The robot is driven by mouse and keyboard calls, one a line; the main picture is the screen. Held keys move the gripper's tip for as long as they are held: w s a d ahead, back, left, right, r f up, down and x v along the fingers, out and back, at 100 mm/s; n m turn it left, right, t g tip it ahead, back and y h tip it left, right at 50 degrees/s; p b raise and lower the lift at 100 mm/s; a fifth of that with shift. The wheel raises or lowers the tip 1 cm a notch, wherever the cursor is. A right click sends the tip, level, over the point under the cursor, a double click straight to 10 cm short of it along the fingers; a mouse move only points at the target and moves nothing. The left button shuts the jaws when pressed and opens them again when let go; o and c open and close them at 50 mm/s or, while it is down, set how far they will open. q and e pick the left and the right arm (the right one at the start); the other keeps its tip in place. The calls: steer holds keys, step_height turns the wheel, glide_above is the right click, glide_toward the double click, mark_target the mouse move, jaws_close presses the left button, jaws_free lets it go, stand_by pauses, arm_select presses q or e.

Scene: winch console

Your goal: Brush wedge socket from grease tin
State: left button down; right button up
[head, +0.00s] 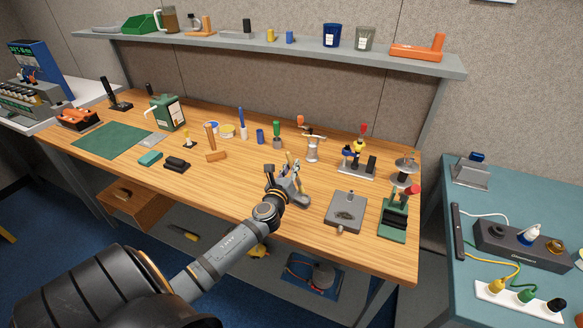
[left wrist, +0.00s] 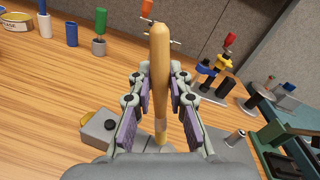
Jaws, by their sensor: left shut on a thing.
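My left gripper (head: 290,178) is above the middle front of the wooden bench. It is shut on a light wooden handle (left wrist: 160,70), apparently the brush, held roughly upright between the fingers. A grey metal plate (head: 346,208) with an oval recess, possibly the wedge socket, lies right of the gripper. My right gripper is out of view.
A grey block (left wrist: 98,130) with a black knob sits close to the gripper's left. A green-handled tool (head: 277,132) stands behind it.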

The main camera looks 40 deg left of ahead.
arm_select(q)
steer(key=shift+f+b, duration=0.5)
steer(key=shift+f, duration=0.1)
steer(key=shift+s, duration=0.1)
steer(key=shift+s+d+r, duration=0.1)
steer(key=shift+s+d, duration=0.55)
steer(key=shift+s, duration=0.05)
steer(key=shift+x, duration=0.85)
steer(key=shift+d, duration=0.1)
steer(key=shift+s+a, duration=0.25)
steer(key=shift+s, duration=0.65)
